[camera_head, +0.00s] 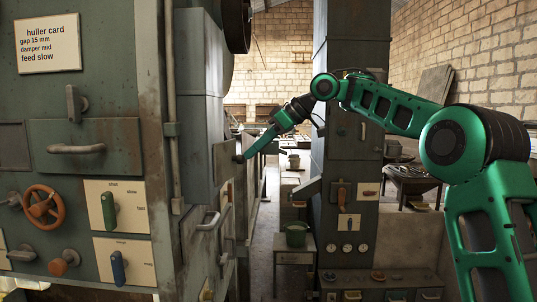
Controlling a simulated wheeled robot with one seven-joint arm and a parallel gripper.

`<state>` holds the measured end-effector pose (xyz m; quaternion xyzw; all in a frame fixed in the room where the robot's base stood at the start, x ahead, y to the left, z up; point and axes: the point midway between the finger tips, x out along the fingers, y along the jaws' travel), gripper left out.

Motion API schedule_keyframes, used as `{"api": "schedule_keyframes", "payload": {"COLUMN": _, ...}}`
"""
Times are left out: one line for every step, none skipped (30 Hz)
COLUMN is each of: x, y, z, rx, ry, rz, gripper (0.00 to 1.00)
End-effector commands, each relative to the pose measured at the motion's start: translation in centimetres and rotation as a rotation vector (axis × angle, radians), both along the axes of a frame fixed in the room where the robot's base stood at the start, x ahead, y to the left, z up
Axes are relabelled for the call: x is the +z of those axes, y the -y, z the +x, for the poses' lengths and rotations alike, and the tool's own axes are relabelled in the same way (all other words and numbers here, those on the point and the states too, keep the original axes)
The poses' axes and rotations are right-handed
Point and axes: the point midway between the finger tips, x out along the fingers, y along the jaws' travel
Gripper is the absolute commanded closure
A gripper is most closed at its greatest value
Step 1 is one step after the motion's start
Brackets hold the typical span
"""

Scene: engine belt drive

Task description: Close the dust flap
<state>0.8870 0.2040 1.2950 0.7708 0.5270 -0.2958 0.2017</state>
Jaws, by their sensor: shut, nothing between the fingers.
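A small grey-brown plate (223,166) on the right side of the left machine looks like the dust flap; no label on it confirms this. It is seen nearly edge-on, so its angle is hard to judge. A dark knob (239,158) sits at its right edge. The fingertips are beside the knob, close to the plate. I cannot tell whether they touch it.
The left machine (110,205) carries a drawer handle (76,148), an orange handwheel (42,206) and several switches. Bar handles (208,221) stick out below the plate. A dark column (350,120) stands behind my arm. A green bucket (296,233) stands on a small table in the aisle.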

Motion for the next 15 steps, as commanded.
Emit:
{"api": "schedule_keyframes", "payload": {"x": 0.0, "y": -0.4, "z": 0.1, "rx": 0.009, "ry": 0.0, "rz": 0.001, "gripper": 1.0}}
{"api": "schedule_keyframes", "payload": {"x": 0.0, "y": -0.6, "z": 0.2, "rx": 0.008, "ry": 0.0, "rz": 0.0, "gripper": 1.0}}
{"api": "schedule_keyframes", "payload": {"x": 0.0, "y": -0.8, "z": 0.3, "rx": 0.008, "ry": 0.0, "rz": 0.0, "gripper": 1.0}}
{"api": "schedule_keyframes", "payload": {"x": 0.0, "y": -1.0, "z": 0.4, "rx": 0.008, "ry": 0.0, "rz": 0.0, "gripper": 1.0}}
{"api": "schedule_keyframes", "payload": {"x": 0.0, "y": -1.1, "z": 0.4, "rx": 0.009, "ry": -0.001, "rz": 0.0, "gripper": 1.0}}
{"api": "schedule_keyframes", "payload": {"x": 0.0, "y": -1.4, "z": 0.5, "rx": 0.01, "ry": -0.001, "rz": 0.0, "gripper": 1.0}}
{"api": "schedule_keyframes", "payload": {"x": 0.0, "y": -1.5, "z": 0.6, "rx": 0.011, "ry": -0.001, "rz": 0.001, "gripper": 1.0}}
{"api": "schedule_keyframes", "payload": {"x": 0.0, "y": -1.7, "z": 0.7, "rx": 0.011, "ry": -0.001, "rz": 0.001, "gripper": 1.0}}
{"api": "schedule_keyframes", "payload": {"x": -0.1, "y": -2.0, "z": 0.9, "rx": 0.011, "ry": -0.002, "rz": 0.0, "gripper": 1.0}}
{"api": "schedule_keyframes", "payload": {"x": -0.1, "y": -2.1, "z": 1.0, "rx": 0.011, "ry": -0.002, "rz": 0.0, "gripper": 1.0}}
{"api": "schedule_keyframes", "payload": {"x": -0.1, "y": -2.3, "z": 1.1, "rx": 0.011, "ry": -0.002, "rz": 0.0, "gripper": 1.0}}
{"api": "schedule_keyframes", "payload": {"x": -0.1, "y": -2.5, "z": 1.2, "rx": 0.013, "ry": -0.002, "rz": 0.0, "gripper": 1.0}}
{"api": "schedule_keyframes", "payload": {"x": -0.1, "y": -2.7, "z": 1.3, "rx": 0.013, "ry": -0.002, "rz": 0.0, "gripper": 1.0}}
{"api": "schedule_keyframes", "payload": {"x": 0.0, "y": -2.8, "z": 1.4, "rx": 0.012, "ry": -0.001, "rz": 0.001, "gripper": 1.0}}
{"api": "schedule_keyframes", "payload": {"x": 0.0, "y": -2.9, "z": 1.5, "rx": 0.012, "ry": -0.001, "rz": 0.001, "gripper": 1.0}}
